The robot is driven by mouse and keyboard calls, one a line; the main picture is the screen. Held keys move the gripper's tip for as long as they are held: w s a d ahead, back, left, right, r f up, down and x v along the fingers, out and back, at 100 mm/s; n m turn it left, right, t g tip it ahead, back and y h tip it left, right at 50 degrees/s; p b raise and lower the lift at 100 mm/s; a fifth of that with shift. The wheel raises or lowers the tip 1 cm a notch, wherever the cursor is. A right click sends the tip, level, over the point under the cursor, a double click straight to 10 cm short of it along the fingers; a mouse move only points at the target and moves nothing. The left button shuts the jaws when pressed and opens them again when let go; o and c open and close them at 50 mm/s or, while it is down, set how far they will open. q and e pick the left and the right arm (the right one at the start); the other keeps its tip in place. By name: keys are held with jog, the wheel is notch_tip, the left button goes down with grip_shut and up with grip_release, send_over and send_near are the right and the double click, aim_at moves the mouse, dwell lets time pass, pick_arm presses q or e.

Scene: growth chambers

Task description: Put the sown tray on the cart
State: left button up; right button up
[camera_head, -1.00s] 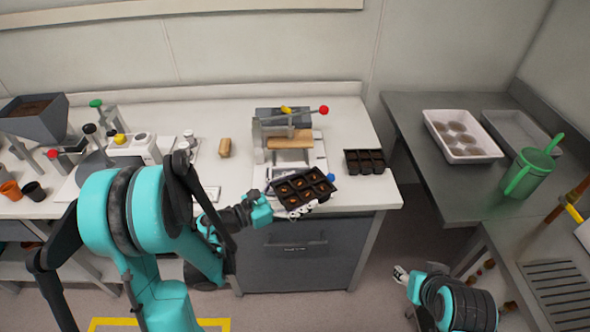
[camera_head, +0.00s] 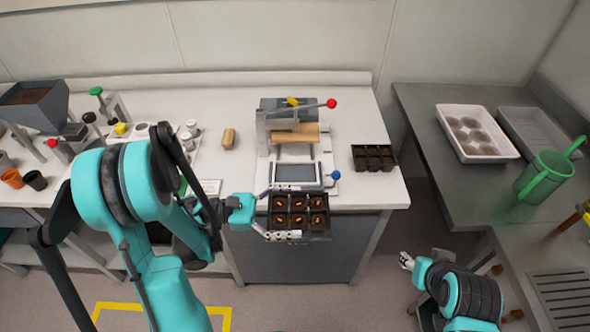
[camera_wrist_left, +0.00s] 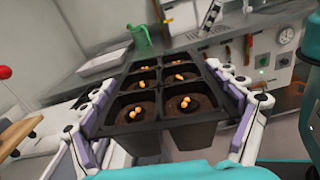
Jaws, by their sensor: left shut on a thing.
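The sown tray (camera_head: 299,224) is a black tray of several cells with dark soil and orange seeds in each. My left gripper (camera_head: 275,212) is shut on it from its left side and holds it in front of the bench's front edge. In the left wrist view the sown tray (camera_wrist_left: 160,120) sits level between both fingers, with the seeds showing clearly. My right gripper (camera_head: 406,260) is at the lower right, apart from everything and small in view; its finger gap is not clear. I cannot make out the cart in these frames.
A press with a red-knobbed lever (camera_head: 292,133) stands on the white bench (camera_head: 225,105). A second black tray (camera_head: 373,158) is at the bench's right end. The grey counter (camera_head: 440,130) at right holds a white tray (camera_head: 446,110) and a green watering can (camera_head: 545,177).

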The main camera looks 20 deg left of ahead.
aim_at(294, 197)
pick_arm(q)
jog(key=w+m, duration=0.1)
jog(key=w+p, duration=0.1)
jog(key=w+a+f+m, duration=0.1)
jog(key=w, duration=0.1)
jog(key=shift+a+f+m, duration=0.1)
jog(key=shift+m, duration=0.2)
jog(key=w+a+f, duration=0.1)
jog(key=w, duration=0.4)
jog(key=w+a+f, duration=0.1)
jog(key=w+a, duration=0.1)
jog(key=w, duration=0.3)
jog(key=w+a, duration=0.1)
jog(key=w, duration=0.4)
jog(key=shift+w+a+f, duration=0.25)
jog(key=shift+w+f, duration=0.1)
jog(key=shift+f, duration=0.05)
jog(key=f+b, duration=0.1)
jog(key=w+f+n+b, duration=0.1)
jog(key=f, duration=0.1)
jog(key=shift+w+a+f, duration=0.1)
jog(key=shift+a+f, duration=0.1)
jog(key=shift+w+a+n+b, duration=0.1)
jog(key=shift+w+n+b, duration=0.25)
jog(key=shift+n, duration=0.35)
jog(key=shift+w+f+n+b, duration=0.1)
jog(key=shift+f+n+b, duration=0.05)
jog(key=shift+n+b, duration=0.25)
jog(key=shift+f+b, duration=0.25)
jog(key=shift+b, duration=0.05)
